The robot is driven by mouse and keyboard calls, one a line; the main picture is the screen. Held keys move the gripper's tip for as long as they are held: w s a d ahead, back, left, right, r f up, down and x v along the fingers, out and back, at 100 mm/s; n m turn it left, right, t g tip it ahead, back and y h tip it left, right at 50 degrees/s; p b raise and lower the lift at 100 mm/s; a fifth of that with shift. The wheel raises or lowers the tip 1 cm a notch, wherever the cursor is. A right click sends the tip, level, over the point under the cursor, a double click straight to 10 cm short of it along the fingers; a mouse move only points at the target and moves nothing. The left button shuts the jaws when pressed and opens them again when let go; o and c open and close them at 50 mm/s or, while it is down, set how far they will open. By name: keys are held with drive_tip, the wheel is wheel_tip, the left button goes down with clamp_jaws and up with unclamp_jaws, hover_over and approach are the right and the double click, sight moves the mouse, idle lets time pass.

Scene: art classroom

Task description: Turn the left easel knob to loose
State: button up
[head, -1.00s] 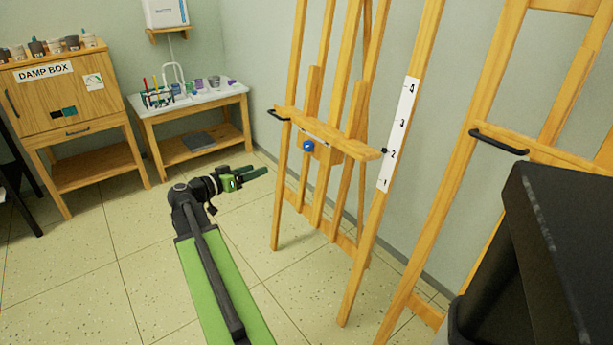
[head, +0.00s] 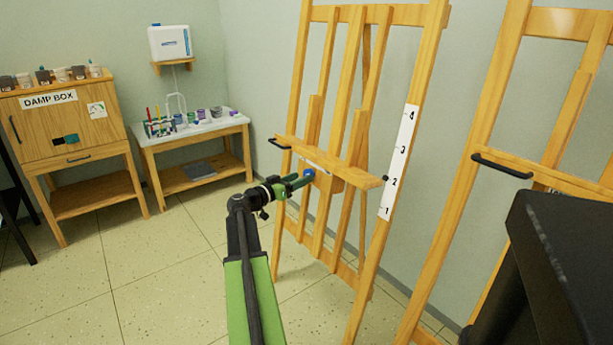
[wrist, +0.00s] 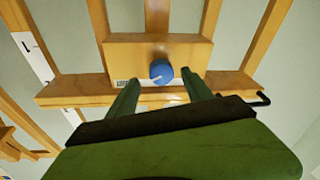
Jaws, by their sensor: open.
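The left easel (head: 291,112) is a wooden frame with a ledge across it and a numbered white scale strip (head: 400,160) on its right leg. Its blue knob (head: 310,174) sits on a wooden block just below the ledge. In the wrist view the knob (wrist: 161,71) shows a pale pointer line, angled to the lower left. My gripper (head: 304,179) is open, its green fingertips close to the knob. In the wrist view the two fingers (wrist: 160,90) stand apart, on either side of and just short of the knob. I cannot tell whether they touch it.
A second easel (head: 482,115) stands to the right, with a black handle (head: 501,166) on its ledge. A dark object (head: 560,240) fills the lower right. A damp box cabinet (head: 65,125) and a supply table (head: 190,132) stand at the left. The floor between is clear.

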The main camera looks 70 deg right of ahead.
drive_tip(key=shift+x, duration=1.55)
